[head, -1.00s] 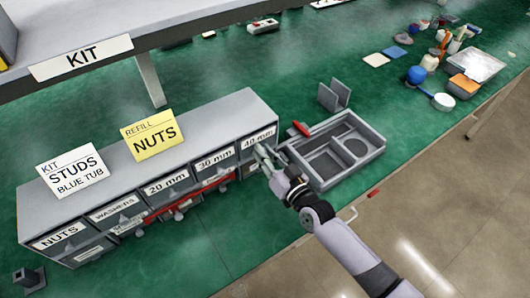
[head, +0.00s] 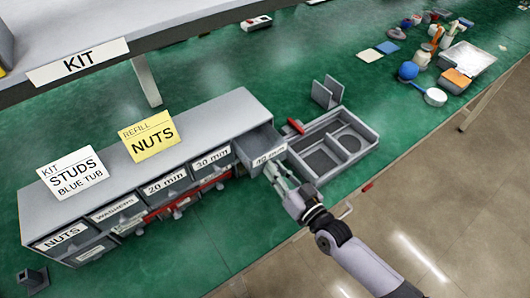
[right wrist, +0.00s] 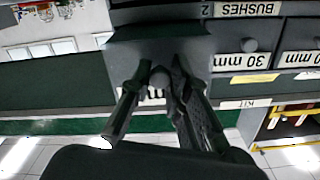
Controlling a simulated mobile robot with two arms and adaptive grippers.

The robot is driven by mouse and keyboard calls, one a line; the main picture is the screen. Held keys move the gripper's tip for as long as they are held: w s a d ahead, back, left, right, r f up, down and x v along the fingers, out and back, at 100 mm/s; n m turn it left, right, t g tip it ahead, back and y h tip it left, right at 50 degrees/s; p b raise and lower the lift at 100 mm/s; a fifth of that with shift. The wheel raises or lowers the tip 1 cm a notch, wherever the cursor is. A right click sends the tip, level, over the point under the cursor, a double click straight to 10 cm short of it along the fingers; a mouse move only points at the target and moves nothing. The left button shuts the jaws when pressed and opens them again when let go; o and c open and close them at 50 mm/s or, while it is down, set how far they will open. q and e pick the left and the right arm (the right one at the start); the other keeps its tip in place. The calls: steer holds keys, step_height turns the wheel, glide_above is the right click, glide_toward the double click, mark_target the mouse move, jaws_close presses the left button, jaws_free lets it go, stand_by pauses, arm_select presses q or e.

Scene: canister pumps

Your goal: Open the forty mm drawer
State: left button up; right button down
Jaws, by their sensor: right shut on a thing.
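The 40 mm drawer (head: 257,140) is at the right end of the grey drawer cabinet (head: 190,137) and stands partly pulled out, its inside showing from above. My right gripper (head: 272,172) is at the front of this drawer in the head view. In the right wrist view its fingers (right wrist: 160,88) are closed around the drawer's round knob (right wrist: 160,78), with the drawer front (right wrist: 135,50) behind and the label partly hidden by the fingers. My left gripper is not in view.
A grey compartment tray (head: 333,143) lies just right of the open drawer, with a red object (head: 296,126) at its left corner. The shut 30 mm drawer (head: 211,160) is beside it on the left. The table's front edge is close below the arm.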

steer(key=shift+v, duration=0.85)
steer(key=c, duration=1.5)
jaws_free()
steer(key=v, duration=1.2)
steer(key=shift+a, duration=0.15)
